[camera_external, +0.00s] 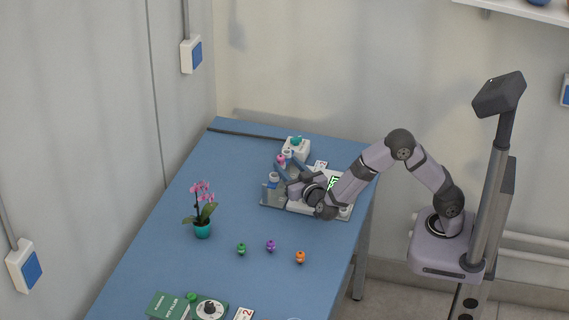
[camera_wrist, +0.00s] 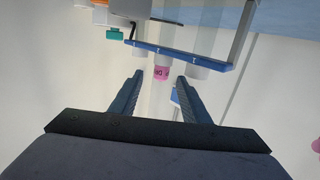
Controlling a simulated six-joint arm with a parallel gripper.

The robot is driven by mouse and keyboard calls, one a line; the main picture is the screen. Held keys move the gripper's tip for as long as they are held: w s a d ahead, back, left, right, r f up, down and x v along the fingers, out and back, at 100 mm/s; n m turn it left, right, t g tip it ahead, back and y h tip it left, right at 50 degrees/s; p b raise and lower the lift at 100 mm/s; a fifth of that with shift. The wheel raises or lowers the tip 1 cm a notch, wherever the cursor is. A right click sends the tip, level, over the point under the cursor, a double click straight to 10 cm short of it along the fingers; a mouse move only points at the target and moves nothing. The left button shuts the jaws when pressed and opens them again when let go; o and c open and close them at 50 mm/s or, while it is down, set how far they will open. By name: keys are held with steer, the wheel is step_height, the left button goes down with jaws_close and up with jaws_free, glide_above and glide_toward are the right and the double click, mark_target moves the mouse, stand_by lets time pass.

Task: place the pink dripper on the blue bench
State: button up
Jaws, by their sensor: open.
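The pink dripper (camera_wrist: 161,73) shows in the wrist view as a small pink piece with dark markings, at a blue rack bar (camera_wrist: 180,58) with clear tubes beside it. It lies between and just beyond the two fingertips of my gripper (camera_wrist: 158,78), which is open, with a gap on both sides. In the external view a small pink piece (camera_external: 281,159) shows near my gripper (camera_external: 281,171) at the rack. Whether the fingers touch it there is too small to tell. The blue bench (camera_external: 150,265) is the large blue tabletop.
Green, purple and orange small pieces (camera_external: 270,246) stand on the bench front. A potted pink orchid (camera_external: 203,228) stands at left. A white box with a teal top (camera_external: 296,150) stands behind the rack. The left middle bench is clear.

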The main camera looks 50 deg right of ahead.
mark_target(297, 162)
steer(key=shift+p+x, duration=0.5)
steer(key=shift+x, duration=2.1)
steer(key=shift+a+f, duration=0.1)
jaws_close()
